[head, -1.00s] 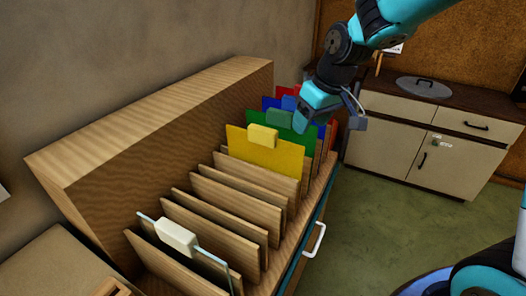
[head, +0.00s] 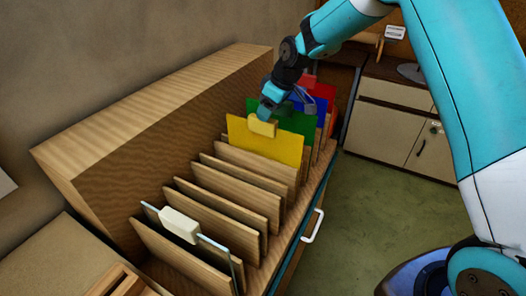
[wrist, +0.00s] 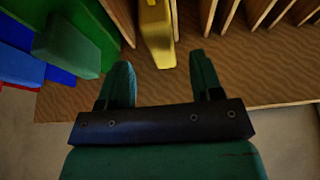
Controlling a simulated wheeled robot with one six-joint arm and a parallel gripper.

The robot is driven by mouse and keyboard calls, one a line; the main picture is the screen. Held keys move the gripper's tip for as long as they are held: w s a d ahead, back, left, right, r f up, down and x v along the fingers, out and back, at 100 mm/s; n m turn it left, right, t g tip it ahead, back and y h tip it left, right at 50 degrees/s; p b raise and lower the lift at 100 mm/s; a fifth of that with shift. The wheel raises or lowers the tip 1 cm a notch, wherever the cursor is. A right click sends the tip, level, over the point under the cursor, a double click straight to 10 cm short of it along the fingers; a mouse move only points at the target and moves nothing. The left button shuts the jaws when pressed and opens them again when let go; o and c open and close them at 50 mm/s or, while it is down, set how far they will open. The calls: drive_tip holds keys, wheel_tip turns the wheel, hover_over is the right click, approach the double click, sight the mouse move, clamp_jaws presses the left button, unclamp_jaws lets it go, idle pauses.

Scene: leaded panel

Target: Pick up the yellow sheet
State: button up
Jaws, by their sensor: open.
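The yellow sheet (head: 275,146) stands upright in a slot of the wooden rack, with a pale yellow block (head: 262,126) on its top edge. In the wrist view the yellow block (wrist: 156,32) lies beyond and between my fingertips, seen nearly edge-on. My gripper (wrist: 158,78) is open, with nothing between its fingers. In the head view my gripper (head: 285,103) is close above and behind the yellow block, near the green sheet. I cannot tell from this view whether it touches anything.
The green sheet (head: 295,120), blue sheet (head: 318,108) and red sheet (head: 325,90) stand behind the yellow one. A clear sheet with a white block (head: 180,225) stands at the front. Wooden dividers (head: 235,195) fill the rack between. A tall wooden back (head: 150,110) rises at left.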

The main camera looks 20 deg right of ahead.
sight(260, 123)
drive_tip(key=shift+p+x, duration=1.35)
drive_tip(key=shift+x, duration=2.1)
drive_tip(key=shift+a, duration=0.1)
drive_tip(key=c, duration=1)
drive_tip(key=shift+r, duration=0.2)
drive_tip(key=shift+c, duration=0.5)
